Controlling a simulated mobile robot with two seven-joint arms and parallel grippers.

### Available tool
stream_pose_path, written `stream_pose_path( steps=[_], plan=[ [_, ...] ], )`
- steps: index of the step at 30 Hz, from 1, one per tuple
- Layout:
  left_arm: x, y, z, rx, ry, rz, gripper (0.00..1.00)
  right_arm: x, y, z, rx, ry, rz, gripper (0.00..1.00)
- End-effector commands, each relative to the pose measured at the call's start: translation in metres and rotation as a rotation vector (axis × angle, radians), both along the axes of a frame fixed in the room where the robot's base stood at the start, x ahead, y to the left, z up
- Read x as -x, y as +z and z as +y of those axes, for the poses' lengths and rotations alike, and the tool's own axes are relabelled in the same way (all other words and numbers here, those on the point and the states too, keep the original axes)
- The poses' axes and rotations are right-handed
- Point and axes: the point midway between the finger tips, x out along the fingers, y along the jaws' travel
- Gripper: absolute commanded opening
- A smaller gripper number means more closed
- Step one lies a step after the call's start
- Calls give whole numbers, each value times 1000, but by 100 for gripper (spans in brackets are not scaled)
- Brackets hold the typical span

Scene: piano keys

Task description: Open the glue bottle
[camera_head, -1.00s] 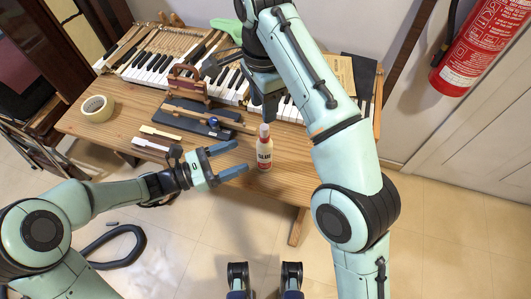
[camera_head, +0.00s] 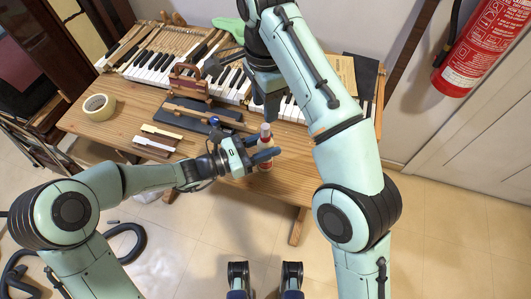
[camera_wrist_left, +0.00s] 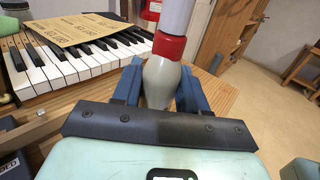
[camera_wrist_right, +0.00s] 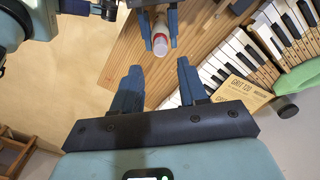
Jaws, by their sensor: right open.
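The white glue bottle (camera_head: 264,145) with a red collar and pale tip stands upright near the table's front edge. My left gripper (camera_head: 260,150) has its blue fingers on either side of the bottle. In the left wrist view the bottle (camera_wrist_left: 160,82) fills most of the gap between the fingers; I cannot tell whether they press on it. My right gripper (camera_wrist_right: 160,80) is open and empty, above and apart from the bottle. In the right wrist view the bottle's top (camera_wrist_right: 160,45) shows between my left fingers, beyond my right ones.
Piano keys (camera_head: 150,63) lie along the back of the wooden table (camera_head: 110,130). A wooden-handled tool (camera_head: 187,80) and loose key parts (camera_head: 155,140) lie left of the bottle. A green cloth-like item (camera_head: 228,25) is behind. A fire extinguisher (camera_head: 478,50) hangs at right.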

Motion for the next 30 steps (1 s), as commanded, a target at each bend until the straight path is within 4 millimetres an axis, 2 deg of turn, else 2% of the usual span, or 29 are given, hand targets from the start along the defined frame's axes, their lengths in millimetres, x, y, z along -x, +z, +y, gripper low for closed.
stream_pose_path(
  steps=[1,3,8,18,22,30],
  plan=[
    [0,0,0,0,0,0,22,0,0,0,0,0,0,43],
    [0,0,0,0,0,0,0,0,0,0,0,0,0,43],
    [0,0,0,0,0,0,0,0,0,0,0,18,1,43],
    [0,0,0,0,0,0,0,0,-1,0,1,319,5,43],
    [0,0,0,0,1,0,0,-1,-1,0,1,382,3,43],
    [0,0,0,0,1,0,0,-1,-20,-1,3,395,4,43]
  ],
)
